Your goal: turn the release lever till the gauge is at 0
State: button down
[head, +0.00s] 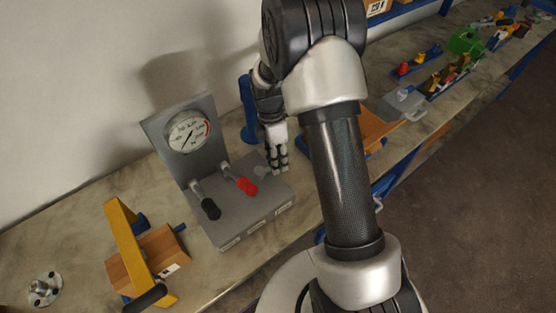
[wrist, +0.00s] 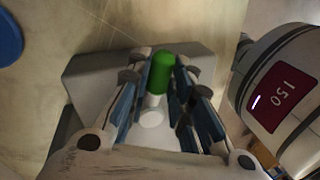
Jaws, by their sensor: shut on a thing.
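A grey control stand on the bench has a round white gauge (head: 188,132) with a red band on its right side. The gauge's thin needle seems to point to the lower left; its figures are too small to read. A black-handled lever (head: 210,208) and a red-handled lever (head: 246,186) stick out of the stand. My gripper (head: 279,168) is at the stand's right end. In the wrist view a green-handled lever (wrist: 162,72) with a pale shaft stands between my fingers, which are shut on it. In the head view my gripper hides this lever. The labels are unreadable.
A wooden block with a yellow frame (head: 124,232) stands left of the stand. A flanged metal piece (head: 43,288) lies at the far left. A blue post (head: 248,108) stands behind my gripper. Several coloured parts lie along the bench to the right.

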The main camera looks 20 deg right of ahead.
jog(key=shift+w, duration=0.1)
dwell(0.3)
jog(key=c, duration=1.4)
grip_release()
jog(key=v, duration=1.2)
jog(key=shift+a, duration=0.1)
